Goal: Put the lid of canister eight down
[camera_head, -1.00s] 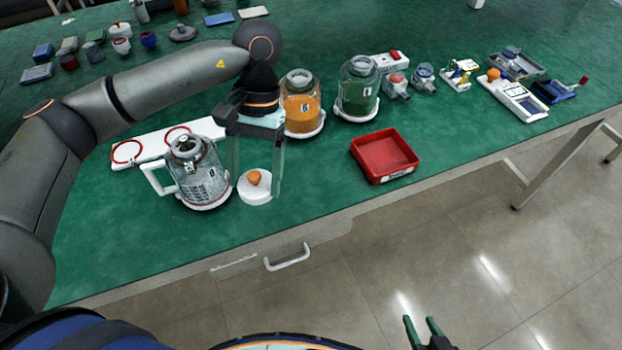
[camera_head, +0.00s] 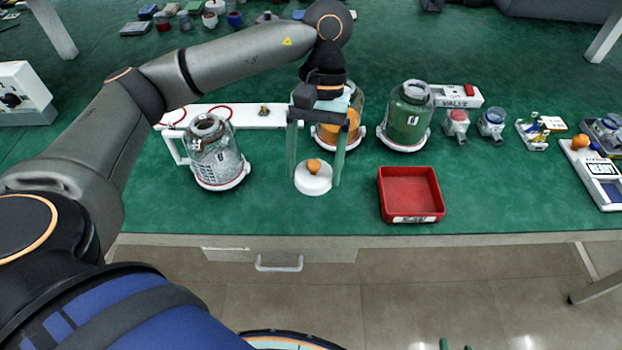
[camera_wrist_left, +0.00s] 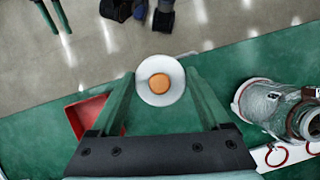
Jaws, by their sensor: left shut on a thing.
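My left gripper (camera_head: 316,180) points down with its two fingers on either side of a round white lid with an orange knob (camera_head: 313,178), and is shut on it. The lid also shows between the fingertips in the left wrist view (camera_wrist_left: 160,92). I cannot tell whether it touches the green table. A clear, lidless canister with grey contents and a white handle (camera_head: 217,155) stands to its left; its label is too small to read. It shows at the right in the left wrist view (camera_wrist_left: 262,101). Only the green fingertips of my right gripper (camera_head: 456,346) show at the bottom edge, apart.
A red tray (camera_head: 410,193) stands right of the lid. An orange-filled canister (camera_head: 352,128) stands behind the gripper, a green one (camera_head: 406,118) further right. A white board with red rings (camera_head: 245,116) lies behind the clear canister. The green table (camera_head: 270,215) is bare near its front edge.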

